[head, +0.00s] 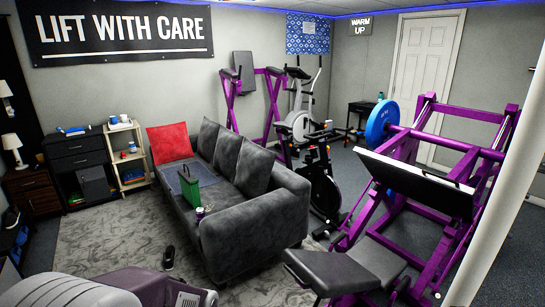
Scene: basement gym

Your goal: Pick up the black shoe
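A small black shoe (169,257) lies on the grey patterned rug (120,237), in front of the sofa, in the lower middle of the head view. Its upper side shows, with a paler patch at the opening. Another dark shoe-like item (10,217) sits on a low dark rack at the left edge; it is too small to be sure of. Neither of my grippers is in view.
A grey sofa (262,222) stands right of the shoe. A purple-framed machine with a dark bench (335,272) fills the lower right. A grey and purple piece of equipment (75,290) blocks the bottom left. Open rug surrounds the shoe.

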